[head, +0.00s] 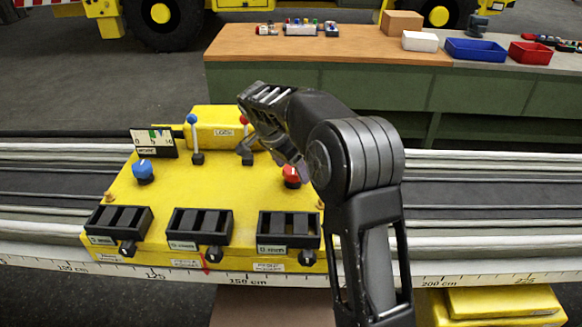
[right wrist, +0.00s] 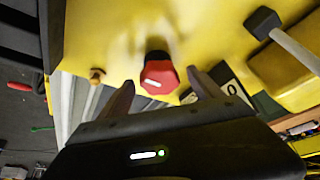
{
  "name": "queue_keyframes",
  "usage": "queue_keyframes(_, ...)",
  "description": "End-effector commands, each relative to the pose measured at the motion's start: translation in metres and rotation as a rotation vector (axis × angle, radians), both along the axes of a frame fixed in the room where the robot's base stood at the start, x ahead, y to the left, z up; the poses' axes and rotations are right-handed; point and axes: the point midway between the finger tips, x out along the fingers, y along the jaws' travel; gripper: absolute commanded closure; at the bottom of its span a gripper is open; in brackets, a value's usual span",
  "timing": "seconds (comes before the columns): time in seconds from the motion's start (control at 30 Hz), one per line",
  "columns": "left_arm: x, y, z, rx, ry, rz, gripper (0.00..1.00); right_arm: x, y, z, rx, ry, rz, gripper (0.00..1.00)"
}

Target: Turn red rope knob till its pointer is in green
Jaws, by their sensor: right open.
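The red knob (head: 291,176) sits at the right side of the yellow console, partly hidden by my right arm in the head view. In the right wrist view the red knob (right wrist: 160,76) shows a white pointer line on its face. My right gripper (head: 297,164) is over the knob. In the right wrist view my right gripper (right wrist: 162,90) is open, one finger on each side of the knob, with gaps showing. A white scale plate (right wrist: 234,96) lies beside the right finger, mostly hidden; its green zone cannot be made out. My left gripper is not in view.
The yellow console (head: 185,193) also carries a blue knob (head: 143,170), a blue-tipped lever (head: 195,135), a red-tipped lever (head: 246,157) and black switch boxes (head: 200,228). Another scale plate (head: 153,142) stands behind the blue knob. A workbench (head: 300,45) with bins stands behind.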

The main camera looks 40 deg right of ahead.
Motion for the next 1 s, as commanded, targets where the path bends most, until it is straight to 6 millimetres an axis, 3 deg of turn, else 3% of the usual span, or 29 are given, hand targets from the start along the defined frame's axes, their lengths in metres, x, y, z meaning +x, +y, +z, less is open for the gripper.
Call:
queue_keyframes(0.27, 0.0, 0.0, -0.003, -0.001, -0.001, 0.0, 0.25, 0.0, 0.005, 0.011, 0.0, -0.001, 0.002, 0.25)
queue_keyframes(0.7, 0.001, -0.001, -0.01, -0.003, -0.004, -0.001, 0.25, -0.004, 0.029, 0.069, 0.0, -0.001, -0.001, 0.25)
queue_keyframes(1.0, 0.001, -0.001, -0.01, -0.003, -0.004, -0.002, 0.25, -0.004, 0.03, 0.072, 0.0, 0.0, 0.0, 0.25)
